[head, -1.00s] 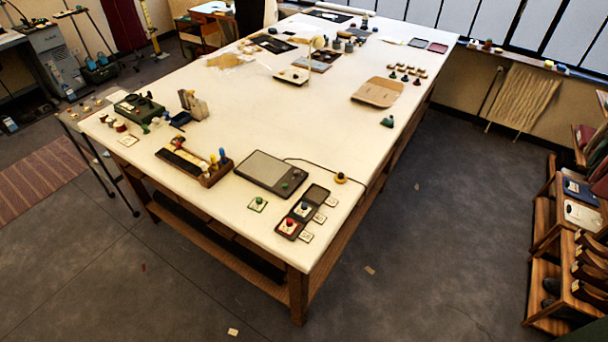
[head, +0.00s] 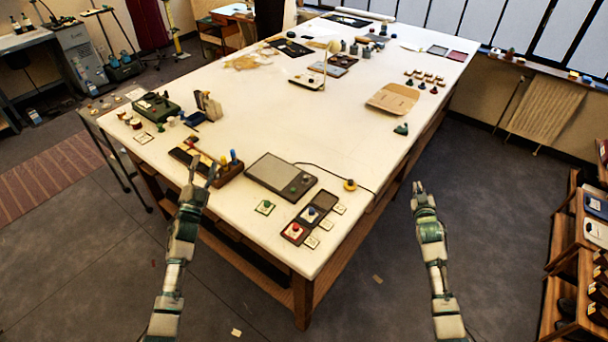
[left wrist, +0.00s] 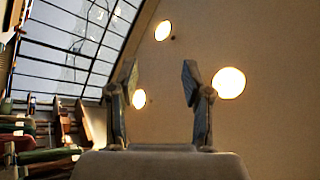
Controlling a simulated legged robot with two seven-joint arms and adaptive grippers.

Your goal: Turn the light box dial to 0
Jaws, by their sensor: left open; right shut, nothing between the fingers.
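The light box (head: 268,173) is a flat dark box with a grey panel, lying near the front of the white table (head: 240,110). A green dial (head: 293,188) shows at its right front corner; its setting is too small to read. My left gripper (head: 203,172) is open and empty, raised in front of the table's front left edge, left of the light box. In the left wrist view its two fingers (left wrist: 160,85) stand apart against the ceiling. My right gripper (head: 419,187) is shut and empty, off the table's right side.
A wooden tool rack (head: 228,172) stands left of the light box. A dark tray with red and blue knobs (head: 310,217) and a green-knobbed card (head: 265,207) lie in front.

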